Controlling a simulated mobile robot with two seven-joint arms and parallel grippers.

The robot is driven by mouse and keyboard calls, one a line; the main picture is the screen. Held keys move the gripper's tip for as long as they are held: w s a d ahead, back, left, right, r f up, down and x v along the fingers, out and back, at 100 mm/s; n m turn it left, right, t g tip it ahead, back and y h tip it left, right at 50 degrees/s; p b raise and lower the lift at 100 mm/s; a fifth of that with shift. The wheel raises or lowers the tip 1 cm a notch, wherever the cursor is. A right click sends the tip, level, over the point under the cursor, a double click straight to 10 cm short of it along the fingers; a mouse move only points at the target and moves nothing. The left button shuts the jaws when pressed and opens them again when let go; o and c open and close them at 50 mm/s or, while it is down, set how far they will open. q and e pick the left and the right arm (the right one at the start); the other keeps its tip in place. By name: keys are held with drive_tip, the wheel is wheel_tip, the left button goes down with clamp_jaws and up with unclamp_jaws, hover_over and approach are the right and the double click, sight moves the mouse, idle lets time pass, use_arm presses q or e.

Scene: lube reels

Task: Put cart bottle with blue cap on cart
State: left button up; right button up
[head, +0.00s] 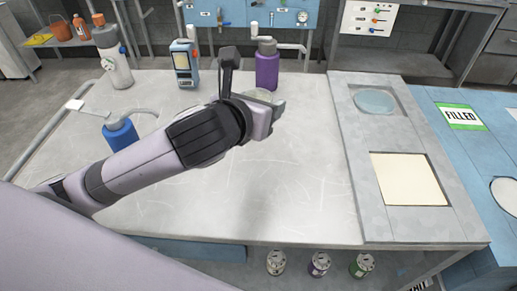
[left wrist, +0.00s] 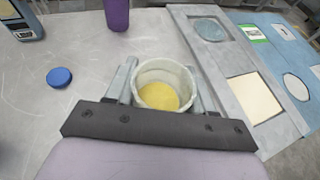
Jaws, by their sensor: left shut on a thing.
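My left gripper (head: 268,108) is above the grey worktop, near the front of the purple bottle. In the left wrist view, its fingers (left wrist: 165,92) are shut on an open pale container (left wrist: 148,72) with yellow contents. The head view shows only a small pale part of it. A round blue cap (left wrist: 59,77) lies on the worktop, left of the gripper; my arm seems to hide it in the head view. A separate blue cylinder (head: 120,135) stands at the left, partly behind my forearm. My right gripper is not in view. I cannot tell which surface is the cart.
A grey panel (head: 392,130) with recesses is at right, beside a blue surface with a FILLED label (head: 461,116). The worktop's front middle (head: 240,205) is clear.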

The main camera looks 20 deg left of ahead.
use_arm(q)
wheel_tip(320, 180, down, 13)
drive_tip(key=shift+f, duration=0.1)
idle(0.3)
drive_tip(key=o, duration=1.2)
drive_tip(key=shift+f, duration=0.1)
drive_tip(key=v, duration=1.2)
